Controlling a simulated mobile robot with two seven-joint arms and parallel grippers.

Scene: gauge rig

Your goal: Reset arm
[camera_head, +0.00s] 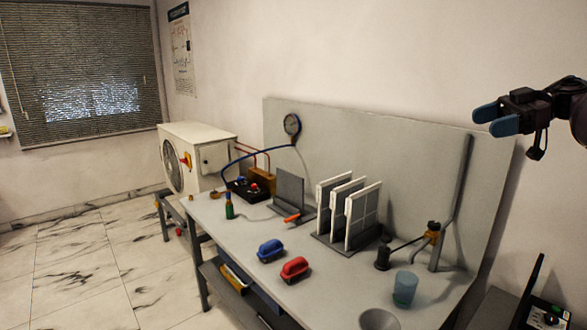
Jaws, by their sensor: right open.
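My right gripper (487,120) is at the upper right, with blue fingertips pointing left. It is open and empty, held in the air in front of the wall, well above the bench. My left gripper does not show. The grey bench (225,225) stands below with the gauge rig on it. A round gauge (292,124) on a blue hose stands near the back panel. A blue block-like tool (270,250) and a red one (294,269) lie on the bench top.
White framed panels (363,217) stand in a rack. A blue-green cup (405,288) and a grey round container (378,319) are near the front right. A vertical pipe with a brass valve (432,233) stands at right. An outdoor unit (190,158) is at left. The floor at left is clear.

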